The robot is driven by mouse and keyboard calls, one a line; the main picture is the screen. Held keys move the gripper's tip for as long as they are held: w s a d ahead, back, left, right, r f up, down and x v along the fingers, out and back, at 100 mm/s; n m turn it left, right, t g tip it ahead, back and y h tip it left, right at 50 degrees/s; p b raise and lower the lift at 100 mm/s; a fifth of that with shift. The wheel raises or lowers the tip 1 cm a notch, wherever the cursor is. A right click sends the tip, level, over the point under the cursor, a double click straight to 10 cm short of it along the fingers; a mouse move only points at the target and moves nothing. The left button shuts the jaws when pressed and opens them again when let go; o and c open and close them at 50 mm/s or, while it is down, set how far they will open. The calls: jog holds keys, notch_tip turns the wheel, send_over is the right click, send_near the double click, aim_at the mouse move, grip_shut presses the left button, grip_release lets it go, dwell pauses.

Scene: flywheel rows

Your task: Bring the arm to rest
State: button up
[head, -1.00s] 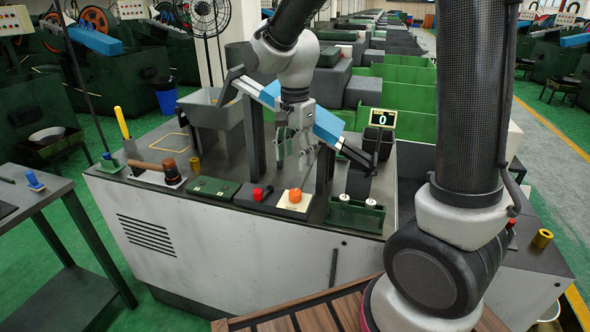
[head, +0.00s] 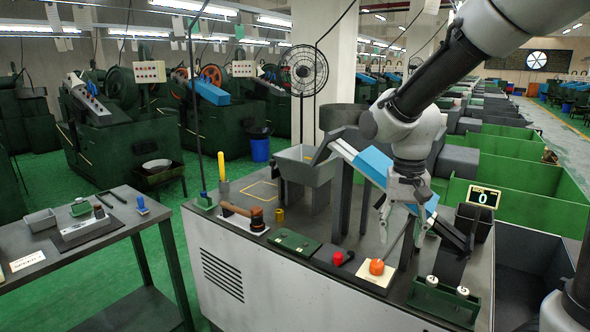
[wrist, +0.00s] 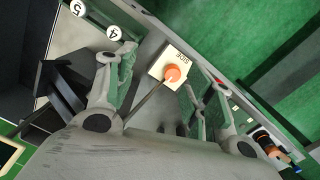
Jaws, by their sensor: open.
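My gripper (head: 403,236) hangs from my arm over the bench top, fingers pointing down. Its two fingers are apart and I see nothing held between them. In the wrist view the open fingers (wrist: 165,72) frame an orange button on a pale plate, which lies beyond the fingertips. In the head view this orange button (head: 377,267) sits below and a little left of the gripper. A thin grey rod shows between the fingers in the wrist view; I cannot tell what it belongs to.
A blue sloping chute (head: 362,163) stands close behind the gripper. A green holder (head: 443,300) with white numbered discs, a red knob (head: 338,258), a display reading 0 (head: 484,197) and a grey bin (head: 304,166) surround it. A side table (head: 70,262) stands left across green floor.

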jog(key=s+d+r+n+t, duration=0.1)
jog(key=s+d+r+t, duration=0.1)
jog(key=s+d+r, duration=0.3)
jog(key=s+d+r+n+t, duration=0.2)
jog(key=s+d+r+t, duration=0.1)
jog(key=s+d+r, duration=0.2)
jog(key=s+d, duration=0.2)
jog(key=s, duration=0.2)
jog(key=shift+s+d+r, duration=0.15)
jog(key=shift+s, duration=0.1)
jog(key=shift+d, duration=0.1)
dwell(0.3)
